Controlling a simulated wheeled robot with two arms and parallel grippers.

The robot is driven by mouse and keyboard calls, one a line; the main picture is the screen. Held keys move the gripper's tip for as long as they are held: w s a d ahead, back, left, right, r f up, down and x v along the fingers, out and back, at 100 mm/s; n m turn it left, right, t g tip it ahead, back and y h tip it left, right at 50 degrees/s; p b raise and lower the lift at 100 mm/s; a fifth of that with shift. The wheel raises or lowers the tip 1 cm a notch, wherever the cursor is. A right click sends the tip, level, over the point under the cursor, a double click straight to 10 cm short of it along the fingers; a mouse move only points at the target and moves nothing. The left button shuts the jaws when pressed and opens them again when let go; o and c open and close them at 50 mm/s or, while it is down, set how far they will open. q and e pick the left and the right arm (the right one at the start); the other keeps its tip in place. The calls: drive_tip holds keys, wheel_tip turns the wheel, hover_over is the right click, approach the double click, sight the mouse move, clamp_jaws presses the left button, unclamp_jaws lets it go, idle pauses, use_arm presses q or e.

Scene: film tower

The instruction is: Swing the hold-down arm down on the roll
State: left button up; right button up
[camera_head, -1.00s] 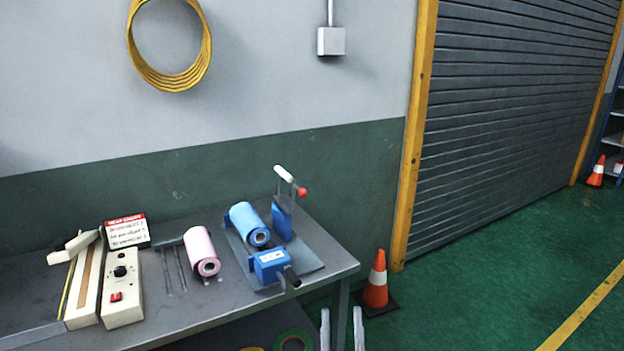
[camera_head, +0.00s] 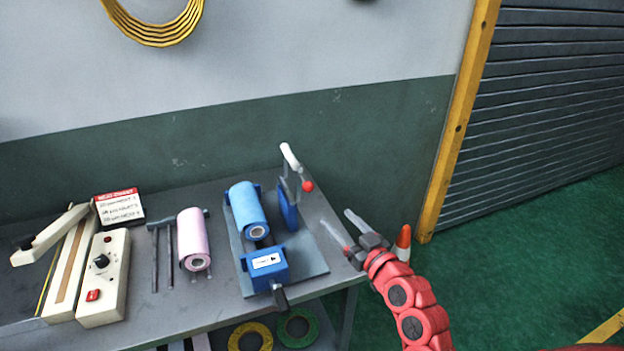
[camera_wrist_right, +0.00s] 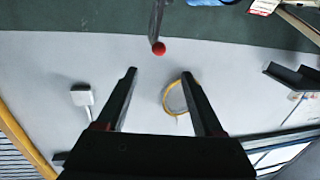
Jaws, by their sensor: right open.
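The hold-down arm (camera_head: 296,174) stands raised at the back right of the film stand (camera_head: 312,264), with a white roller (camera_head: 289,156) on top and a red knob (camera_head: 307,186) at its side. The blue roll (camera_head: 247,207) lies on the stand, left of the arm's blue upright (camera_head: 288,209). My right gripper (camera_head: 336,217) is open and empty, right of the stand and apart from the knob. In the right wrist view the red knob (camera_wrist_right: 158,47) shows just beyond and between the open fingertips (camera_wrist_right: 160,73). My left gripper is not in view.
A pink roll (camera_head: 193,238), a heat sealer (camera_head: 101,275) and a sign (camera_head: 119,207) sit on the table's left part. A blue block with a dark handle (camera_head: 265,268) is at the stand's front. An orange cone (camera_head: 403,241) stands beyond the table's right edge.

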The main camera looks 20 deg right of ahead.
sight(311, 190)
drive_tip(key=p+x, duration=0.4)
drive_tip(key=x, duration=1)
drive_tip(key=shift+w+d+r, duration=0.1)
drive_tip(key=shift+w+d, duration=0.05)
drive_tip(key=shift+w, duration=0.1)
drive_tip(key=shift+w+p, duration=0.35)
drive_tip(key=shift+w, duration=0.25)
clamp_jaws()
